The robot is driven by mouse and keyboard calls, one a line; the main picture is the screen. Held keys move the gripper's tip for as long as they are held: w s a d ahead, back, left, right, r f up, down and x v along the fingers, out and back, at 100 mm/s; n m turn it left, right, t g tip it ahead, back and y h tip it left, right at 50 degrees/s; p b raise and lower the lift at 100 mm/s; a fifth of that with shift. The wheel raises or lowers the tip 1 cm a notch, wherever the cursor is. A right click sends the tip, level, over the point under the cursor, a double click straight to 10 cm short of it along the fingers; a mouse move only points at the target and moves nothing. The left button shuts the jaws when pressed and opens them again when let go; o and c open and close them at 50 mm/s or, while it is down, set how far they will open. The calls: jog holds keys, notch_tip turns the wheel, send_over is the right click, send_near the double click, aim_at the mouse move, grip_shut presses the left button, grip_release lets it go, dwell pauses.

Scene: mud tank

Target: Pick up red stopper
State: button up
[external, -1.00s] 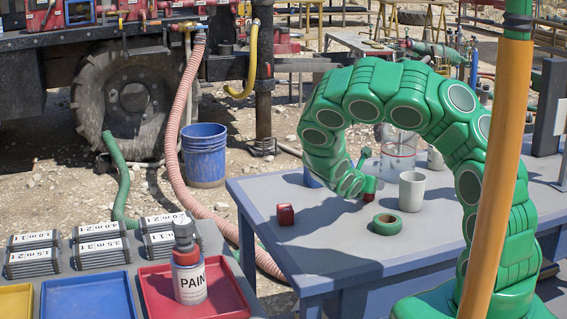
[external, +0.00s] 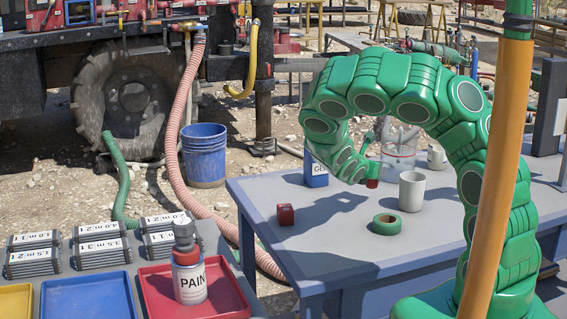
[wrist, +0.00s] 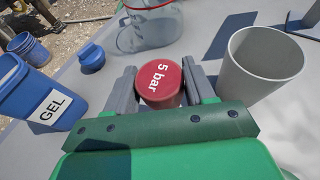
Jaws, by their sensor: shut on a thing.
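A red stopper (wrist: 160,82), a short cylinder with "5 bar" in white on its top, sits between the two grey fingers of my gripper (wrist: 161,90) in the wrist view. The fingers are shut on its sides. In the external view the red stopper (external: 373,172) shows at the end of my green arm, by my gripper (external: 370,180), and appears held a little above the blue-grey table (external: 350,255). Its lower part is hidden in the wrist view.
A pale cup (external: 411,192) stands close to the right, with a green ring (external: 387,224) in front. A blue GEL container (external: 316,174) stands left and a clear jug (external: 398,162) behind. A small red block (external: 285,214) lies at the left. The table's front is clear.

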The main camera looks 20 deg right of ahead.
jog(key=s+r, duration=0.8)
jog(key=s, duration=0.4)
jog(key=shift+a, duration=0.45)
jog(key=shift+s+a, duration=0.1)
jog(key=shift+s, duration=0.1)
